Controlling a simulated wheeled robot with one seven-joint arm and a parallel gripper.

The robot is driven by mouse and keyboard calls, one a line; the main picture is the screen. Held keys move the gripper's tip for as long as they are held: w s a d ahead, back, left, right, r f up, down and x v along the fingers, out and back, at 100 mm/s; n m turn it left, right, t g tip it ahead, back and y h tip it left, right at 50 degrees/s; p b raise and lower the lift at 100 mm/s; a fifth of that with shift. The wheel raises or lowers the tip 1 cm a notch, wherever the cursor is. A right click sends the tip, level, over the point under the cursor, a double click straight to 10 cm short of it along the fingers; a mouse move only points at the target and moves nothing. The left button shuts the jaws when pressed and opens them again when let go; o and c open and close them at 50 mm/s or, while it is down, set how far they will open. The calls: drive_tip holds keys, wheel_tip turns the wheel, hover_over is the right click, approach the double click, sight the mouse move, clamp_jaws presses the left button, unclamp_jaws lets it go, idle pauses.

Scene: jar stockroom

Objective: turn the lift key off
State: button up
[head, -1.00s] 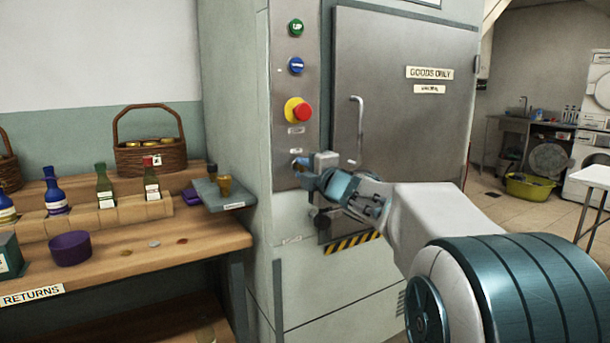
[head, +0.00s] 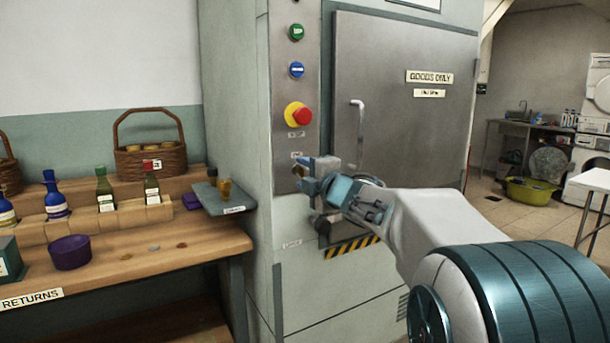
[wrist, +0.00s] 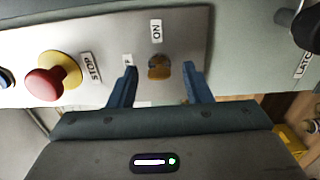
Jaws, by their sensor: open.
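The lift key (wrist: 159,69) is a small brass-coloured piece on the steel control panel (wrist: 195,25). An ON label (wrist: 156,31) is beside it, and another label (wrist: 127,60), partly covered by a finger, reads only F. In the wrist view my gripper (wrist: 160,80) is open, with one blue finger on each side of the key; I cannot tell whether either touches it. In the head view my gripper (head: 304,178) is at the lower part of the panel and mostly hides the key.
A red stop button (head: 303,116) on a yellow base, a blue button (head: 296,69) and a green button (head: 296,32) sit above on the panel. The steel lift door (head: 400,110) with its handle (head: 359,130) is to the right. A wooden bench (head: 160,262) with bottles stands left.

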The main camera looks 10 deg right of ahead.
drive_tip(key=p+v, duration=0.1)
drive_tip(key=v, duration=1.2)
drive_tip(key=shift+s, duration=0.2)
drive_tip(key=shift+d+r, duration=0.1)
drive_tip(key=s+d+m+g+h+p, duration=0.45)
drive_tip(key=m+h+p, duration=0.35)
drive_tip(key=m+p, duration=0.5)
drive_tip(key=s+a+f+m+g+y+p, duration=0.1)
drive_tip(key=s+a+m+g+p, duration=0.3)
drive_tip(key=s, duration=0.5)
drive_tip(key=s+a+f+m+g+y+p, duration=0.1)
drive_tip(key=s+a+f+m+g+p, duration=0.3)
drive_tip(key=s, duration=0.6)
drive_tip(key=shift+a+f+m+g, duration=0.3)
drive_tip(key=shift+a+m+g, duration=0.25)
drive_tip(key=shift+g, duration=0.4)
